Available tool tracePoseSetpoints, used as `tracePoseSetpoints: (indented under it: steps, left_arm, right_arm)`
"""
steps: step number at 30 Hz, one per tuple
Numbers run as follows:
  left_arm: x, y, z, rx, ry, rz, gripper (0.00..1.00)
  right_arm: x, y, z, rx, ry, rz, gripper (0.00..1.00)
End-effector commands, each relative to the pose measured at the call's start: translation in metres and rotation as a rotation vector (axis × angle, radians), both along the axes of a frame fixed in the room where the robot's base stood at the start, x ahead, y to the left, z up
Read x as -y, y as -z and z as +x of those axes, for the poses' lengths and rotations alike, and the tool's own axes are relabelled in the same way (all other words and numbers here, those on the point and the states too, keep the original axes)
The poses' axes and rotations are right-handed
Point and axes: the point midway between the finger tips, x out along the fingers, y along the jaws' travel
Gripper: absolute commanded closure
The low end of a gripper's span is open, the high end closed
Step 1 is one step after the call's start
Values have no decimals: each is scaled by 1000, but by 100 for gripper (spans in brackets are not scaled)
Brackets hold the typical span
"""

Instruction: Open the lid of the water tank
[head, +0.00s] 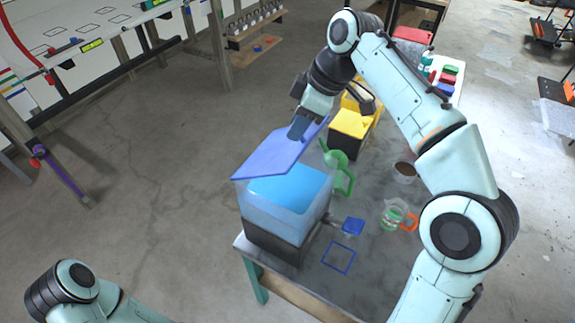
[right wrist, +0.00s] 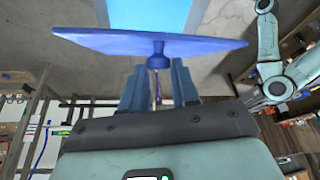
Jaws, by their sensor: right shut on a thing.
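The water tank (head: 284,214) is a translucent box with blue water (head: 290,188) inside and a dark base, at the end of the grey table. Its blue lid (head: 275,155) is raised and tilted above the water, so the water surface shows. My right gripper (head: 299,126) is at the lid's upper edge, shut on the lid's knob. In the right wrist view the blue knob (right wrist: 158,58) sits between the two blue fingertips (right wrist: 158,85), with the lid (right wrist: 150,44) beyond. My left gripper is out of view; only part of my left arm shows at the bottom left.
On the table (head: 330,283) stand a green watering can (head: 338,160), a measuring jug (head: 392,214), a brown-filled cup (head: 405,171), a small blue piece (head: 353,226) and a yellow-and-black bin (head: 349,128). The floor left of the tank is clear.

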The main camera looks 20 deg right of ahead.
Motion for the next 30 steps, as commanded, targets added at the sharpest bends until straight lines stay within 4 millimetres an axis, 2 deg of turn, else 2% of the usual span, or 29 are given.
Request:
tracePoseSetpoints:
  steps: [6, 21, 30]
  left_arm:
    - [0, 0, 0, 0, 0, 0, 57]
    - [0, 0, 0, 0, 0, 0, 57]
    - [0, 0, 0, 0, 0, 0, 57]
  right_arm:
    - [1, 0, 2, 4, 4, -2, 80]
    - [-16, -19, 25, 5, 6, -4, 80]
    - [-19, -24, 30, 3, 8, -5, 80]
